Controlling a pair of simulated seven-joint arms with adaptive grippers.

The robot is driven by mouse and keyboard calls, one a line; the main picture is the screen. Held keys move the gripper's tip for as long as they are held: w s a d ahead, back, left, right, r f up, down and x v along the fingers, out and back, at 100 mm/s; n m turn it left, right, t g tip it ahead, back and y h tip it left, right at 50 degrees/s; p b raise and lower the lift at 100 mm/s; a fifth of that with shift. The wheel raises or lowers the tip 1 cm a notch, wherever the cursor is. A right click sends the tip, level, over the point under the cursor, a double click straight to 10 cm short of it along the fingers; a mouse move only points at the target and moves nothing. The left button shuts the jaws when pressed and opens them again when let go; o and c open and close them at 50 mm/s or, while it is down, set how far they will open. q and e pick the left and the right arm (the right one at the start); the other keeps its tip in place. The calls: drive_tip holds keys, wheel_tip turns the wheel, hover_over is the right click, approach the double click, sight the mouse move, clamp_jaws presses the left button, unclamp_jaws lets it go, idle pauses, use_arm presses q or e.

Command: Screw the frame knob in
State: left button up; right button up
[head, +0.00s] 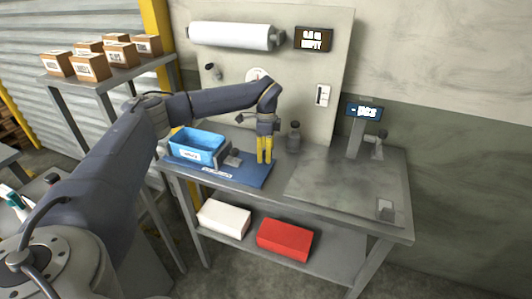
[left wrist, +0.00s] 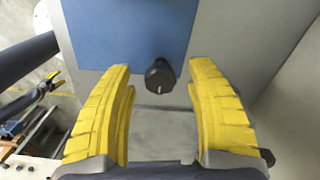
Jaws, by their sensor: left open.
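My left gripper (head: 264,150) points down at the right end of the blue mat (head: 220,174) on the bench. In the left wrist view my left gripper (left wrist: 160,110) is open, its two yellow fingers wide apart and empty. A round dark knob (left wrist: 160,77) with a pale mark shows between the fingers, past the blue surface's lower edge. No finger touches the knob in this picture, and its depth is unclear. In the head view the knob cannot be made out.
A blue bin (head: 197,146) stands on the mat, with a grey bracket (head: 231,158) beside it. A dark bottle-like object (head: 293,138) stands just right of my left gripper. The display post (head: 356,138) is farther right. The middle right of the bench is clear.

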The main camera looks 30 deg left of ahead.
use_arm(q)
drive_tip(key=shift+f, duration=0.2)
drive_tip(key=shift+o, duration=0.2)
clamp_jaws()
